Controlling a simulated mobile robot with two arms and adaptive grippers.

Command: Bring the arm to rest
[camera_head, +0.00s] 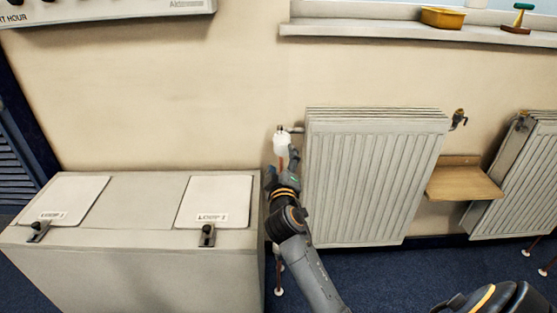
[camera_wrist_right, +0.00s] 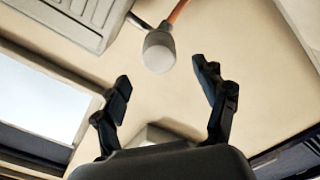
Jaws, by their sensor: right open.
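My right arm reaches up from the bottom of the head view to the left end of a white ribbed radiator (camera_head: 372,178). Its gripper (camera_head: 277,168) is just below a white thermostat-like valve head (camera_head: 282,143) at the radiator's upper left corner. In the right wrist view the gripper (camera_wrist_right: 163,82) is open, with nothing between its two dark fingers. The valve head (camera_wrist_right: 158,52) shows beyond the fingertips, with a copper pipe beside it. My left gripper is not in view.
A grey cabinet (camera_head: 150,262) with two latched lids stands left of the arm. A wooden shelf (camera_head: 462,182) and a second radiator (camera_head: 515,180) are to the right. A windowsill (camera_head: 400,30) above holds a yellow tray (camera_head: 442,18) and a green-handled tool (camera_head: 519,17).

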